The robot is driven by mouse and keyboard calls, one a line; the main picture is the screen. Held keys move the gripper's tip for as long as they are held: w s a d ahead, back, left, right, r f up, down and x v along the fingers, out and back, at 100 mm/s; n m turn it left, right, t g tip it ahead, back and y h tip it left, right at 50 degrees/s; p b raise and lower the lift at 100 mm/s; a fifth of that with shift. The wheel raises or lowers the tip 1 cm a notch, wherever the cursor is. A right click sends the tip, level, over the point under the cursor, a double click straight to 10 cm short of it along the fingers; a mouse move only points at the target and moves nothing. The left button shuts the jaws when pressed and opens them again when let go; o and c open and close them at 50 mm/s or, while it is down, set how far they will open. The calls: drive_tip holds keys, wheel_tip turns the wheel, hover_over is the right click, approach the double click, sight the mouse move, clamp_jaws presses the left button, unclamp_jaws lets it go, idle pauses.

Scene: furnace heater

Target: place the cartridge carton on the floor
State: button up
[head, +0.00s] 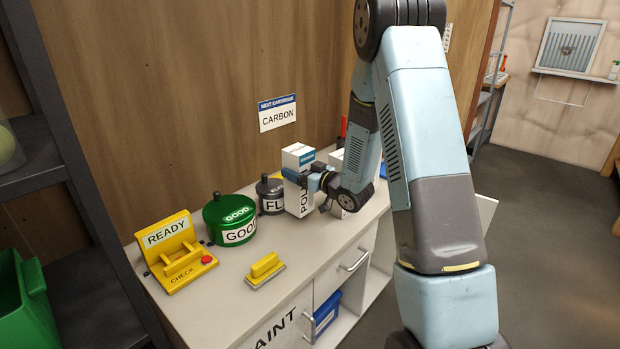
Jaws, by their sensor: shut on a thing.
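A tall white carton (298,203) with a blue band and lettering starting "POL" stands upright at the counter, right of the dark canister. My gripper (303,178) is shut on its upper part, reaching in from the right. I cannot tell whether the carton's base touches the counter or is slightly above it. Another white carton (336,160) is behind my wrist, mostly hidden. The grey floor (545,190) shows at the right, beyond my arm.
The white counter (240,309) holds a yellow READY/CHECK stand (174,250), a green GOOD pot (230,217), a dark canister (270,193) and a yellow-handled brush (265,268). A CARBON sign (278,114) hangs on the wooden wall. A green bin (24,306) is at left. Open floor lies right.

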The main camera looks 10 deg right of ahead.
wheel_tip(320, 180, down, 3)
drive_tip(key=shift+f, duration=0.1)
idle(0.3)
drive_tip(key=o, duration=1.2)
